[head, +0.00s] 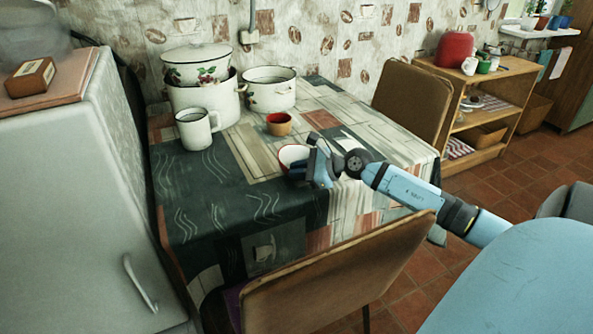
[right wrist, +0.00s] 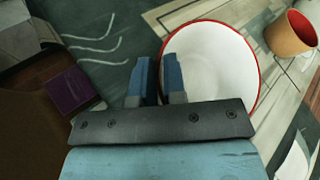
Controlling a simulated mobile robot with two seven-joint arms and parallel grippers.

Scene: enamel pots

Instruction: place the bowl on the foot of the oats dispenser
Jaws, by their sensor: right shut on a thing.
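The bowl (head: 290,154) is white inside with a red rim, over the front part of the table; in the right wrist view (right wrist: 222,60) I look down into it. My right gripper (head: 312,167) is at the bowl's near right side and hides part of it. In the right wrist view the gripper's blue fingers (right wrist: 158,78) straddle the bowl's rim, one inside and one outside, shut on it. I cannot tell whether the bowl touches the tablecloth. I cannot make out an oats dispenser in either view. My left gripper is not in view.
A small orange-brown cup with a red rim (head: 279,127) stands behind the bowl. A white mug (head: 194,130), a large pot (head: 204,108) and a floral pot (head: 271,97) stand farther back on the table (head: 200,215). Chairs (head: 330,275) flank the table; a fridge (head: 85,200) is left.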

